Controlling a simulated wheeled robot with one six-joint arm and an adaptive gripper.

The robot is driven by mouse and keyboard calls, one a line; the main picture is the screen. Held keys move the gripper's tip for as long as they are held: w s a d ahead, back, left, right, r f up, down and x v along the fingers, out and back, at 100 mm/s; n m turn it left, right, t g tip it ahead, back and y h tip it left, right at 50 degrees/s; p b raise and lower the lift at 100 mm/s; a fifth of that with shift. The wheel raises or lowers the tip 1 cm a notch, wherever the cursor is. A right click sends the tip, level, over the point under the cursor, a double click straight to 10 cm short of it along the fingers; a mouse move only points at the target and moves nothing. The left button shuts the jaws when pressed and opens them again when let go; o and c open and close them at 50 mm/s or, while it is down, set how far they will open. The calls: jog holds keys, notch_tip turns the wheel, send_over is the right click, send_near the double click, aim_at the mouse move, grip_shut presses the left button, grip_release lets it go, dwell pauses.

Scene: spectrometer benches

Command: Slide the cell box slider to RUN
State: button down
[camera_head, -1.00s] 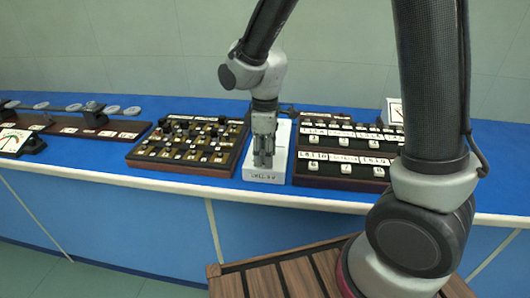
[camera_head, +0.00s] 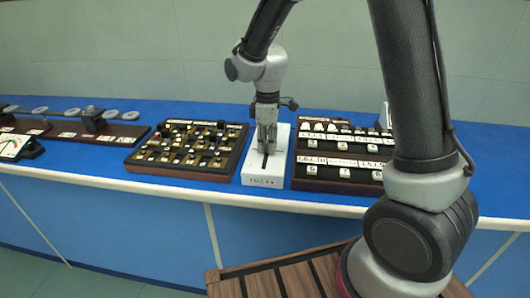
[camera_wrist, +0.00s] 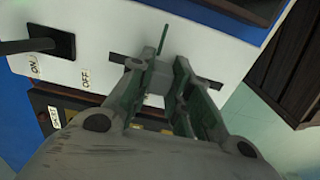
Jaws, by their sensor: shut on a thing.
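The white cell box (camera_head: 263,181) stands on the blue bench, with small dark lettering on its front face. A dark slot (camera_head: 265,161) runs along its top, and the near end of the slot is bare. My gripper (camera_head: 267,144) points down at the top of the box, over the far part of the slot. In the wrist view my gripper (camera_wrist: 170,68) is at the slot (camera_wrist: 205,82), which shows on both sides of the fingers. It is shut on the slider, which is mostly hidden between the fingers. I cannot read a RUN mark.
A black lever switch (camera_wrist: 52,45) with ON and OFF labels shows in the wrist view. A board of small pieces (camera_head: 190,150) stands close left of the box. A stepped rack with white labels (camera_head: 338,174) stands close right. Blue bench top is free along the back.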

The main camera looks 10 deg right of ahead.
jog(key=shift+w+d, duration=0.15)
jog(key=shift+w, duration=0.25)
jog(key=c, duration=1.3)
grip_release()
jog(key=shift+r, duration=0.1)
notch_tip(320, 180, up, 12)
jog(key=shift+f, duration=0.1)
